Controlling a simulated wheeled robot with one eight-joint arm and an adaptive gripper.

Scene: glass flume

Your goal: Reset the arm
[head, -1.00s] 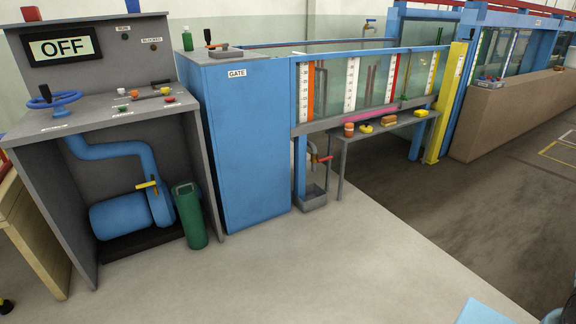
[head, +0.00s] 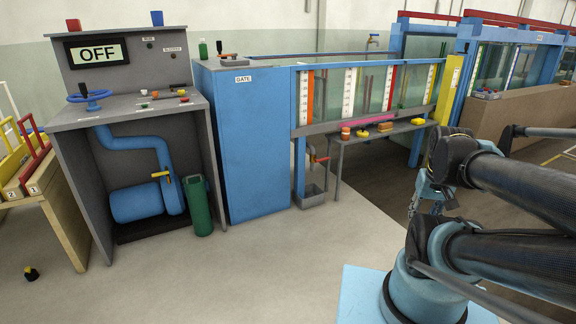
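My arm (head: 510,180) is in the right part of the head view, folded back with its dark links running off the right edge. Its light blue base joint (head: 425,285) is at the bottom. My gripper (head: 428,197) hangs from the wrist, pointing down over the floor in front of the flume. It is small and partly hidden by the arm, so its fingers are unclear. I see nothing held in it.
A control desk (head: 130,105) with an OFF display (head: 97,51) stands at left, beside the blue GATE cabinet (head: 245,140). A small bench (head: 380,132) stands by the glass flume (head: 375,88). Open floor (head: 280,260) lies in front.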

